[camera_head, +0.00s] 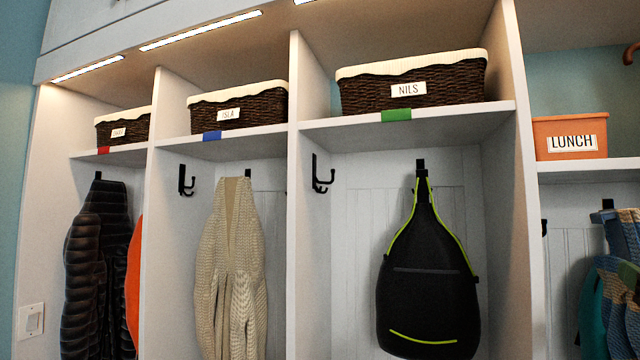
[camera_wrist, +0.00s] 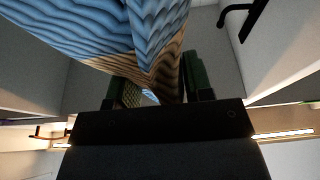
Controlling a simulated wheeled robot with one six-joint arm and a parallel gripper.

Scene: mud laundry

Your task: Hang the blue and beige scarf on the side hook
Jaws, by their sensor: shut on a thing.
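The blue and beige scarf (camera_wrist: 110,25) fills the upper part of the wrist view, with wavy blue and tan ribs. My gripper (camera_wrist: 156,82) is shut on its tan, bunched part, with a dark green finger on each side. In the head view, striped blue and beige cloth (camera_head: 622,285), apparently the scarf, is cut by the right edge; my gripper cannot be made out there. A black side hook (camera_head: 544,228) is on the left wall of the right bay, left of the cloth. A black hook (camera_wrist: 250,15) also shows at the wrist view's upper right, apart from the scarf.
A black bag (camera_head: 428,275), a beige knit garment (camera_head: 232,270) and a dark puffer jacket (camera_head: 97,270) hang in the other bays. Further side hooks (camera_head: 321,175) are bare. An orange lunch box (camera_head: 570,136) stands on the right shelf. A teal item (camera_head: 590,315) hangs behind the cloth.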

